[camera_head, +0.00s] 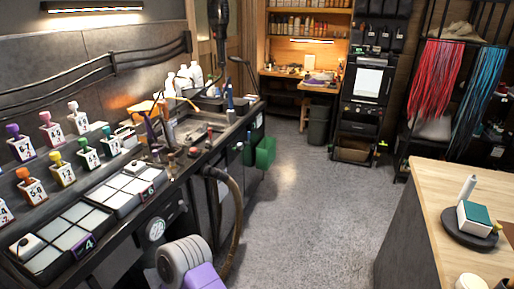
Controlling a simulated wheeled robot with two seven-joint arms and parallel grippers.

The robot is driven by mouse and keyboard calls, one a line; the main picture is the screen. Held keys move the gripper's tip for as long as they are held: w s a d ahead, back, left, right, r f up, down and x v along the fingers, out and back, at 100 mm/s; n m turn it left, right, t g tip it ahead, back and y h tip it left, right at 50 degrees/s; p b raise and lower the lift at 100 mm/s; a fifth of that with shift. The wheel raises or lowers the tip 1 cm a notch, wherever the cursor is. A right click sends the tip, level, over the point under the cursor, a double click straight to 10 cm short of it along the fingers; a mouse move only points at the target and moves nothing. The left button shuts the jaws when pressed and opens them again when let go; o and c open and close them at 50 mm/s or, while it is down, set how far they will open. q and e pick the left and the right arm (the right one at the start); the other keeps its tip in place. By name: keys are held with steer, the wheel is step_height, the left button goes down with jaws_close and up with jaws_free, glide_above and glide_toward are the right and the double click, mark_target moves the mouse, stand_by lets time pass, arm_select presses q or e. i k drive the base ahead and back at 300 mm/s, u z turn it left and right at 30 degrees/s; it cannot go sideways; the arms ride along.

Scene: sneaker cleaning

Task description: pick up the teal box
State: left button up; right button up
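A small box with a teal top and white sides (474,217) is at the right, on a dark round stand (452,232). The stand rests on a light wooden counter (432,190). A white upright bottle or tube (466,188) stands just behind the box. Neither of my grippers is in view, so I cannot see whether they are open or shut.
A white round container (470,282) is at the counter's front. A dark workbench with trays (75,240) and numbered bottles (50,130) runs along the left. A green bin (265,152) hangs on its side.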

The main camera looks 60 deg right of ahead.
mark_target(473, 218)
steer(key=z, duration=2.65)
steer(key=i, duration=3.25)
steer(key=z, duration=2.05)
